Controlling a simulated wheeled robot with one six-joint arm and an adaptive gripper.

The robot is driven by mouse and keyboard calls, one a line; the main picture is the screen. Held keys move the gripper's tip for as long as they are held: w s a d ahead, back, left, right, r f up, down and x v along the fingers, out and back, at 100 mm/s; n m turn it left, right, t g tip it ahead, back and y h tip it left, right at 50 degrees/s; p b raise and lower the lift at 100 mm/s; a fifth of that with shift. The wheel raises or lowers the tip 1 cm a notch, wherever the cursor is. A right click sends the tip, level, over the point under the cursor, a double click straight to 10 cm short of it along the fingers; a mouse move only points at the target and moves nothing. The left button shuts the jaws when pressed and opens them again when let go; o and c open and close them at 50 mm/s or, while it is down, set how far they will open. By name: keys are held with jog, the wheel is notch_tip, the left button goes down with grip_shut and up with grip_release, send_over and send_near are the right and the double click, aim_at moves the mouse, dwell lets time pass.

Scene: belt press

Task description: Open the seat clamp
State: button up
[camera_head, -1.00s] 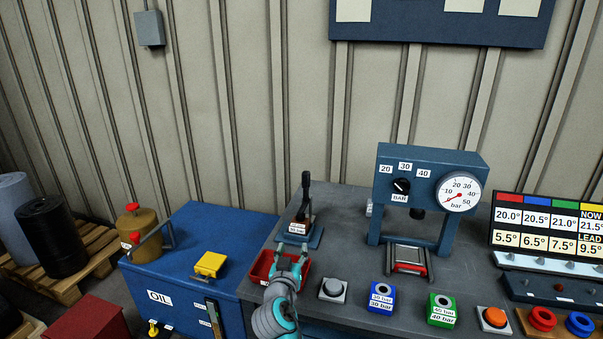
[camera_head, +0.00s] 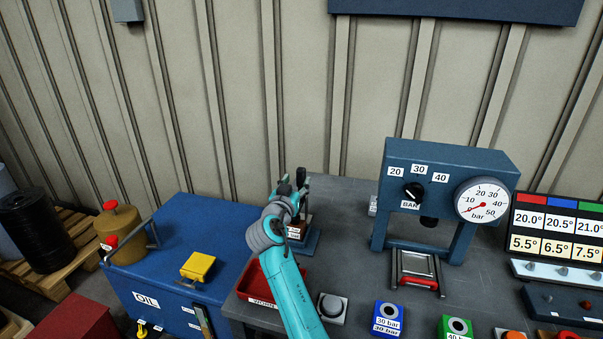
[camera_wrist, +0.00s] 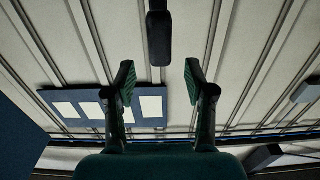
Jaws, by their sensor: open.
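The seat clamp stands at the left end of the grey bench, its blue base (camera_head: 312,240) and labelled block (camera_head: 294,233) partly hidden behind my arm. Its black lever was upright a moment ago, and its top now shows only partly beside my gripper. My gripper (camera_head: 296,184) is open at lever height. In the wrist view a black bar that looks like the lever handle (camera_wrist: 159,40) hangs down from the top edge, in line with the gap between my open fingers (camera_wrist: 159,80). It appears to touch neither finger.
A blue press frame (camera_head: 447,160) with knob and gauge stands to the right. A red tray (camera_head: 262,299) and a grey button (camera_head: 331,306) lie at the bench front. A blue oil cabinet (camera_head: 180,245) with a yellow block (camera_head: 198,266) is left.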

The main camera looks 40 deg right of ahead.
aim_at(300, 175)
jog(key=shift+x, duration=3)
grip_shut()
